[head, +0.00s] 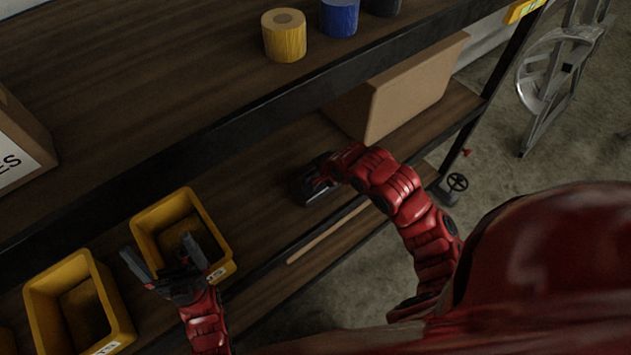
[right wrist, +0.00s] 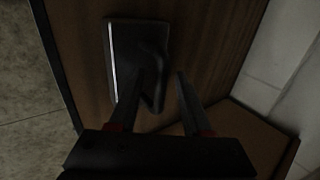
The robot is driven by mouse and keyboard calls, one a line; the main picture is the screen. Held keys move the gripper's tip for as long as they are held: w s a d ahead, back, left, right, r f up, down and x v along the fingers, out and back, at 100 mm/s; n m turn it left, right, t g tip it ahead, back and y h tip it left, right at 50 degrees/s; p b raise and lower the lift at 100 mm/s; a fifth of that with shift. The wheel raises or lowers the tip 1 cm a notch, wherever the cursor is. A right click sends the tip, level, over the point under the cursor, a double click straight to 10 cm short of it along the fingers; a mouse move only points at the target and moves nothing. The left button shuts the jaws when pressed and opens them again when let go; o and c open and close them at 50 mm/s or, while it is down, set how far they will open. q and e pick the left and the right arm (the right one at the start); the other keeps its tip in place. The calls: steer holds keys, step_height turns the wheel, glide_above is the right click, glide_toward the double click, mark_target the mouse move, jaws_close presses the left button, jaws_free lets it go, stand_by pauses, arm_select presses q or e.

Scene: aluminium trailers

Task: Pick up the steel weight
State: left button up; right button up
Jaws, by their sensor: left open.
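The steel weight appears to be the dark block (right wrist: 122,45) on the wooden shelf in the right wrist view. It also shows in the head view as a dark shape (head: 303,191) on the lower shelf, partly hidden by my right gripper (head: 322,174). In the right wrist view my right gripper (right wrist: 160,76) has its fingers apart. One finger overlaps the weight and the other is over bare wood; contact cannot be told. My left gripper (head: 158,247) is open and empty, over a yellow bin.
Yellow bins (head: 150,217) (head: 122,318) stand on the lower shelf at left. A cardboard box (head: 405,90) stands behind my right arm. The upper shelf (head: 215,110) holds yellow (head: 284,42) and blue (head: 338,18) rolls. Bare shelf lies between the bins and the weight.

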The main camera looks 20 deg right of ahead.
jaws_close()
steer(key=shift+w, duration=0.1)
stand_by(1.1)
